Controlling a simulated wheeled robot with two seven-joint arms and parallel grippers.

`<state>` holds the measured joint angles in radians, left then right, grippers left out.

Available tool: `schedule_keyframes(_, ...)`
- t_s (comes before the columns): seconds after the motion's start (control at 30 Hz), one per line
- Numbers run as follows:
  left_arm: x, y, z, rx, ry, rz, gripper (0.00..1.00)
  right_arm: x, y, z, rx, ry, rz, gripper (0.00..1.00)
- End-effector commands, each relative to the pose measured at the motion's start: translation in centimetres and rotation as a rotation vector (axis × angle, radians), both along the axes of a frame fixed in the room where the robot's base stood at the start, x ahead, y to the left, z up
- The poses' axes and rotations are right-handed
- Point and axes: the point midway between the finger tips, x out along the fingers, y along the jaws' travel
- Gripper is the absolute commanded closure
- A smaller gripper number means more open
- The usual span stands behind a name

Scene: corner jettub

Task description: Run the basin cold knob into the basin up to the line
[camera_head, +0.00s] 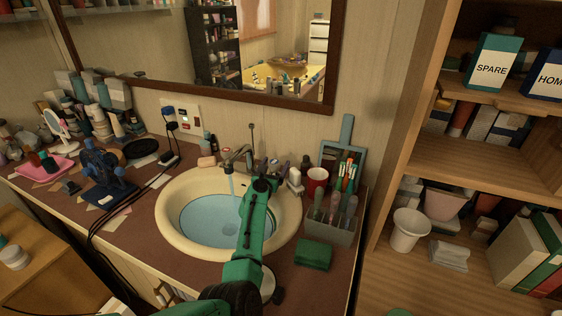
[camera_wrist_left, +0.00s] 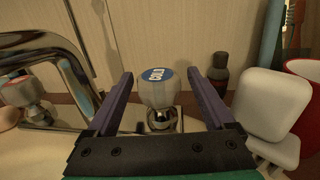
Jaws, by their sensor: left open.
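The cold knob (camera_wrist_left: 158,92) is a clear knob with a blue cap marked COLD on a chrome stem, in the left wrist view. My left gripper (camera_wrist_left: 160,76) is open, with one purple finger on each side of the knob and a visible gap to each. In the head view this gripper (camera_head: 264,182) is over the basin's back right rim and hides the knob. The cream basin (camera_head: 172,232) holds pale blue water (camera_head: 205,222). I cannot make out the line. My right gripper is not in view.
A second knob (camera_wrist_left: 20,92) stands left of the spout. A white bottle (camera_wrist_left: 270,105) and red cup (camera_head: 317,179) are close on the right. A grey caddy (camera_head: 340,233) and green sponge (camera_head: 313,254) lie right of the basin. The mirror (camera_head: 200,91) is behind.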

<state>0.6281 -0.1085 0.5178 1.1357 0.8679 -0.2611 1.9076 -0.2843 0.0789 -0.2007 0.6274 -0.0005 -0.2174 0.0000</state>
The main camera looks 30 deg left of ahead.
Motion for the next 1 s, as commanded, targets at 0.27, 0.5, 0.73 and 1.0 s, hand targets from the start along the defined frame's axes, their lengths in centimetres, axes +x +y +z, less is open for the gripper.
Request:
schedule_keyframes(0.27,0.0,0.0,0.0,0.001,0.0,0.0,0.55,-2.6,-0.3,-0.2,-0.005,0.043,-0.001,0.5)
schedule_keyframes(0.5,0.0,0.0,0.0,0.001,0.0,-0.002,0.99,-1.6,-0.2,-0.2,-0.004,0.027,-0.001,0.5)
schedule_keyframes(0.73,0.0,0.1,-0.1,0.004,0.0,-0.053,0.99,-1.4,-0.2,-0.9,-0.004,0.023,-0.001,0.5)
schedule_keyframes(1.0,0.0,0.2,-0.4,0.004,-0.001,-0.215,0.99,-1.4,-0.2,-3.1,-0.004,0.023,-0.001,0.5)
